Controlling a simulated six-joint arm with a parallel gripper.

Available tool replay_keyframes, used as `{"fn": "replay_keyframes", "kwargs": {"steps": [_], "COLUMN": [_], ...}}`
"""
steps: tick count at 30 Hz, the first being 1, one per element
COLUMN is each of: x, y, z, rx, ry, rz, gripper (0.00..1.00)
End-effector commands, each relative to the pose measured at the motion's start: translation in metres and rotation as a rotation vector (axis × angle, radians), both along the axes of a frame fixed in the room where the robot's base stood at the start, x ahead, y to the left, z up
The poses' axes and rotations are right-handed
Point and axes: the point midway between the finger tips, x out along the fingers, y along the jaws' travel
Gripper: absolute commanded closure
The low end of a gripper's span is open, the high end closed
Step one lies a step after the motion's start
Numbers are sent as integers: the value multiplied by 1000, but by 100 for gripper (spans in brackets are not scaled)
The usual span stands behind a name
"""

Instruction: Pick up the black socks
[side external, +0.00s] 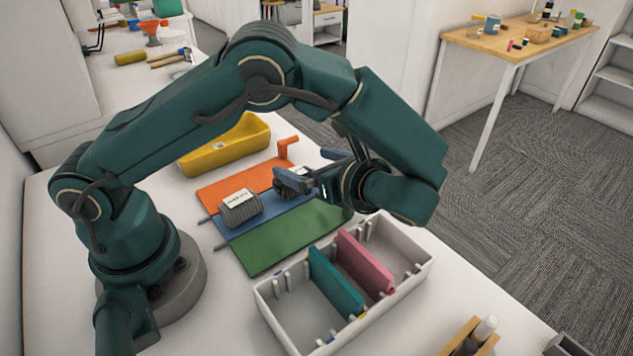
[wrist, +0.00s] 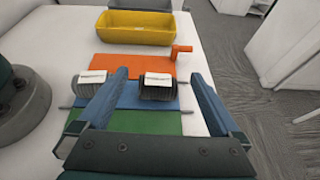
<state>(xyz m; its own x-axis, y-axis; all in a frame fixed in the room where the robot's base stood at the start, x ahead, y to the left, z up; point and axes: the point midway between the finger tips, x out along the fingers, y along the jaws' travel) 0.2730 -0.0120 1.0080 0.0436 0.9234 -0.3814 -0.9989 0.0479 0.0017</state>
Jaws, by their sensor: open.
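The black socks (wrist: 158,93) are a dark roll with a white paper band, lying on the blue strip of a folding board. In the wrist view, my gripper (wrist: 158,76) is open, with one finger to each side of this roll. The fingers appear apart from it, and their height above the board is hard to tell. In the side view, my gripper (side external: 308,172) partly hides the black roll. A second, greyer roll (side external: 239,208) with a white band lies to the left on the board; it also shows in the wrist view (wrist: 90,84), just outside the left finger.
The board has orange (side external: 240,184), blue and green (side external: 285,238) strips, with an orange handle (side external: 287,147) at its far corner. A yellow bin (side external: 228,146) stands behind. A white divided box (side external: 277,308) with teal and pink dividers stands in front.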

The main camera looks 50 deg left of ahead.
Motion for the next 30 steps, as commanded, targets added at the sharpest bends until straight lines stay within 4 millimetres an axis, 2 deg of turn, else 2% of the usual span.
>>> {"fn": "replay_keyframes", "kwargs": {"steps": [3, 12, 21, 30], "x": [-1, 0, 1, 2], "y": [1, 1, 42, 47], "z": [-20, -42, -57, -60], "rx": [1, -1, 0, -2], "ry": [4, 1, -2, -2], "rz": [2, 2, 5, 2], "gripper": [0, 0, 0, 0]}}
